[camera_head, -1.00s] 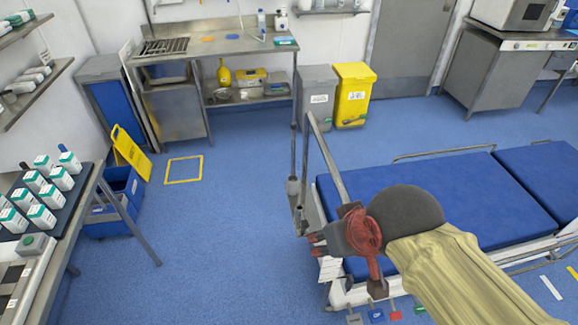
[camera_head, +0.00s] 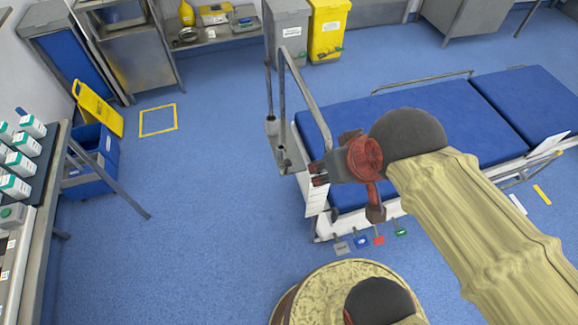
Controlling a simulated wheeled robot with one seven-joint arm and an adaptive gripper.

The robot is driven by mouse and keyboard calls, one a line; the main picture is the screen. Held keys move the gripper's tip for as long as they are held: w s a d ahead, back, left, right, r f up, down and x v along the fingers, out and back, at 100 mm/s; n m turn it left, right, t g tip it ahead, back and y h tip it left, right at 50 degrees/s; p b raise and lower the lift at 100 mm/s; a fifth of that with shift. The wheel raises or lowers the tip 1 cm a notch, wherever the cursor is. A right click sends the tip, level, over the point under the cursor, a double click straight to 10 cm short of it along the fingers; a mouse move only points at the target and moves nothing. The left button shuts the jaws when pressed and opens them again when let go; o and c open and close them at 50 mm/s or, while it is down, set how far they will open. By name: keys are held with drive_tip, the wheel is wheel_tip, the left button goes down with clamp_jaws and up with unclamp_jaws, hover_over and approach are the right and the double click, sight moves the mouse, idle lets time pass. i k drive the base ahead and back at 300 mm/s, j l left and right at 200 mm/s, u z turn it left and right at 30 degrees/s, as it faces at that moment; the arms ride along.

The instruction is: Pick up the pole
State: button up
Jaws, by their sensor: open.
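A thin grey upright pole (camera_head: 268,92) stands at the left end of the blue-topped bed (camera_head: 400,125), with a small grey cylinder near its lower part. My gripper (camera_head: 318,174) has red fingers pointing left. It is in front of the bed's left end, to the right of and lower in the picture than the pole. The gripper is open and nothing shows between its fingers. It appears apart from the pole, though the depth between them is hard to judge.
A slanted grey metal bar (camera_head: 304,84) rises beside the pole. A grey bin (camera_head: 288,35) and a yellow bin (camera_head: 327,32) stand behind. A table with several boxes (camera_head: 20,160) is at the left.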

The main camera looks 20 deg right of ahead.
sight(266, 60)
drive_tip(key=i+j, duration=0.15)
drive_tip(key=j, duration=0.2)
drive_tip(key=i+j, duration=0.15)
drive_tip(key=j, duration=0.2)
drive_tip(key=i+j+z, duration=0.1)
drive_tip(key=j, duration=0.25)
drive_tip(key=i+j, duration=0.35)
drive_tip(key=j, duration=0.35)
drive_tip(key=i+j, duration=0.15)
drive_tip(key=j, duration=0.2)
drive_tip(key=i+z, duration=0.05)
